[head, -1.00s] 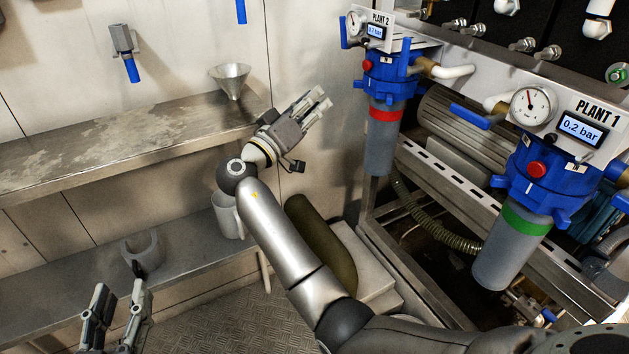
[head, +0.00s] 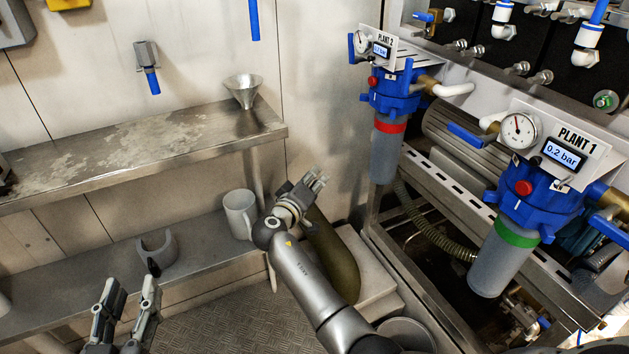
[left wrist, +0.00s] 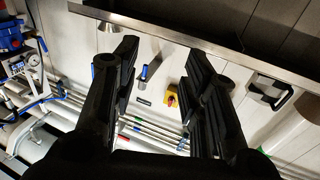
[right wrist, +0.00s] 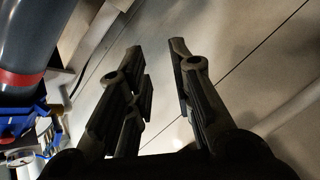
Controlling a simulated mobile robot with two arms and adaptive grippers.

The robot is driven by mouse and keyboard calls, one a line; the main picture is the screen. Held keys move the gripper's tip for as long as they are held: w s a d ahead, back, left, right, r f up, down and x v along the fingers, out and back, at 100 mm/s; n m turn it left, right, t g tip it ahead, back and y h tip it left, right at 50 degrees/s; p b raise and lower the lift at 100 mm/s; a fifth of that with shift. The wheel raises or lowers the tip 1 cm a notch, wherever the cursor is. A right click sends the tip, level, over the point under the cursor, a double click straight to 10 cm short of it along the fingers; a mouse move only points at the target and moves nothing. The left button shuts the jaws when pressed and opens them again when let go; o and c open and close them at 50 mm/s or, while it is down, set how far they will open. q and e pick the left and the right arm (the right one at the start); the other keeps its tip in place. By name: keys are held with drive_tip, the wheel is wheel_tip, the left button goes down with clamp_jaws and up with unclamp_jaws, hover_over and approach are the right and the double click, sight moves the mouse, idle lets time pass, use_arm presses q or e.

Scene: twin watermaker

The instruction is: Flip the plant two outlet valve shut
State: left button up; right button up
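The plant two unit stands upper centre in the head view, a blue filter head (head: 396,92) over a grey housing with a red band (head: 389,125). A blue handle (head: 352,47) hangs upright at its left, and another blue handle (head: 406,73) stands at its right by a brass fitting. I cannot tell which handle is the outlet valve. My right gripper (head: 318,178) is open and empty, below and left of the unit and apart from it. The housing (right wrist: 30,35) also shows in the right wrist view. My left gripper (head: 130,285) is open and empty at lower left.
Plant one (head: 540,195), with a green band, stands nearer at right. A steel shelf (head: 160,145) holds a funnel (head: 243,90). A lower shelf holds a mug (head: 240,214). A dark green cylinder (head: 333,255) stands behind my right arm.

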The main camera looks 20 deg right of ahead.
drive_tip(key=shift+f, duration=0.35)
